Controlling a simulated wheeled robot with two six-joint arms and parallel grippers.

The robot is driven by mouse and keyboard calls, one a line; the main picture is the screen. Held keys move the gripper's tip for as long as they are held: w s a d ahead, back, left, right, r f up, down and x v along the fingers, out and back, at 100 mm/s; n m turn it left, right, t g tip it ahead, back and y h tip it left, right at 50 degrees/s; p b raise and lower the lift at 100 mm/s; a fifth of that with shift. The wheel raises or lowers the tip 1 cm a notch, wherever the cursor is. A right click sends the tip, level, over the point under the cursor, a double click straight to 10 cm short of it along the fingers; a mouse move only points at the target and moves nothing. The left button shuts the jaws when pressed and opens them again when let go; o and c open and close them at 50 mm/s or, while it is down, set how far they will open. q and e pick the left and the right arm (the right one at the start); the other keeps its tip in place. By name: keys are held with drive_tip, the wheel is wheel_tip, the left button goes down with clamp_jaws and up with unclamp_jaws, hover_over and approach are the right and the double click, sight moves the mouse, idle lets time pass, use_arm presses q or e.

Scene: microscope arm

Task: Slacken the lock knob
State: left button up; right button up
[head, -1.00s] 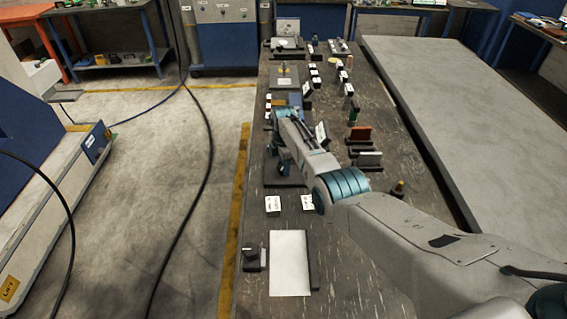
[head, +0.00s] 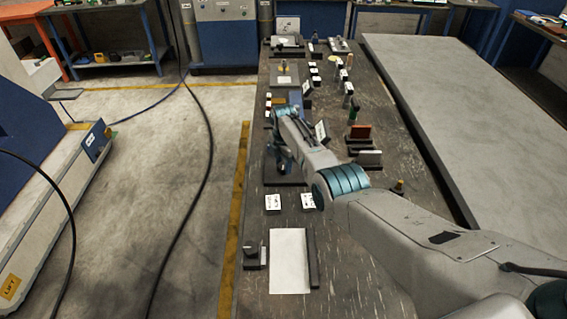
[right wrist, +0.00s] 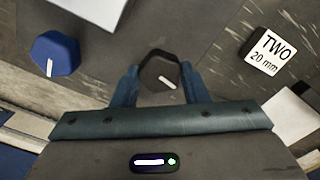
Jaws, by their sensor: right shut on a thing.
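In the right wrist view my right gripper (right wrist: 160,71) is shut on a dark knob (right wrist: 155,78) with a short white mark on its face. Its two blue fingers lie on either side of the knob. I take this to be the lock knob; no label on it is readable. A blue knob (right wrist: 54,54) with a white mark stands apart to the left. In the head view my right gripper (head: 286,162) is small, over a dark base plate (head: 284,181) on the bench; my own arm partly hides the place of contact. My left gripper is not seen.
A white card reading "TWO 20 mm" (right wrist: 268,50) lies right of the gripper. In the head view, two cards, a white sheet (head: 288,262) and a small dark knob block (head: 251,256) are nearer. Several small blocks stand farther along the bench. A bare grey table (head: 450,110) is at right.

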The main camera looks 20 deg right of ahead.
sight(283, 165)
drive_tip(key=o, duration=1)
drive_tip(key=shift+r, duration=0.45)
wheel_tip(283, 165, up, 10)
drive_tip(key=shift+b, duration=0.55)
